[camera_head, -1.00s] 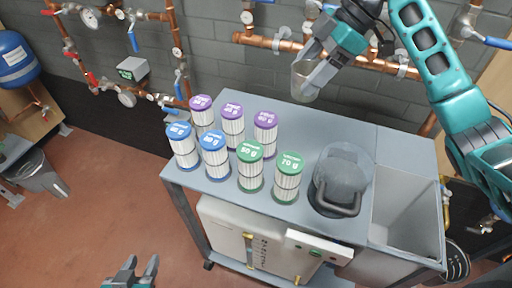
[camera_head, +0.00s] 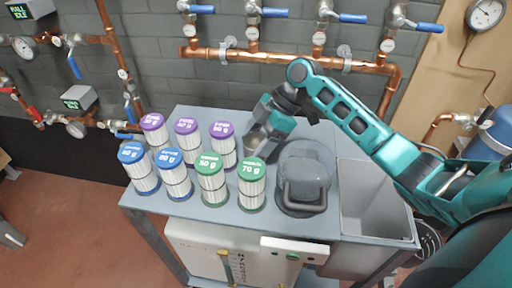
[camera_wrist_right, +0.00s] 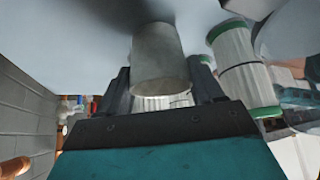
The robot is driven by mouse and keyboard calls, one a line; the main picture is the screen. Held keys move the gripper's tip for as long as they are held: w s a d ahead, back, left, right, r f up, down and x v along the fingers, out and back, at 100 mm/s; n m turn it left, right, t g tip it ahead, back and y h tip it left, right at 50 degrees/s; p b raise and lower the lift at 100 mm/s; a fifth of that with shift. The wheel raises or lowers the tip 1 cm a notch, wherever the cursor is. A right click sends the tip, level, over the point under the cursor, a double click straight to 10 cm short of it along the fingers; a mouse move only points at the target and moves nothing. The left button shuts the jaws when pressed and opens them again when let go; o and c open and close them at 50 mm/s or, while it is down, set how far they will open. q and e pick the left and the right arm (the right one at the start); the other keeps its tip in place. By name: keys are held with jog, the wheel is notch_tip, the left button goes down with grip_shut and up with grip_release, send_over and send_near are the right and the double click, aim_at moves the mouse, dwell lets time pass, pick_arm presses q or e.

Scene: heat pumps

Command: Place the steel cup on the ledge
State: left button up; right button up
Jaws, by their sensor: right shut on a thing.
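The steel cup (camera_wrist_right: 160,55) is a plain grey cylinder between the two dark fingers of my right gripper (camera_wrist_right: 163,85) in the right wrist view. In the head view my right gripper (camera_head: 262,143) points down over the back middle of the grey bench top (camera_head: 343,150), between the filter canisters and the dark round pot. Fingers and wrist hide most of the cup (camera_head: 256,134) there. I cannot tell whether the cup touches the bench top. Which surface is the ledge is not clear. My left gripper is out of view.
Several canisters with purple, blue and green lids (camera_head: 208,165) stand close to the left of my right gripper. Copper pipes (camera_head: 290,58) run along the wall behind.

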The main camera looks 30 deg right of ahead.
jog(key=shift+f, duration=0.9)
jog(key=o, duration=1)
jog(key=shift+f, duration=0.1)
jog(key=shift+o, duration=0.2)
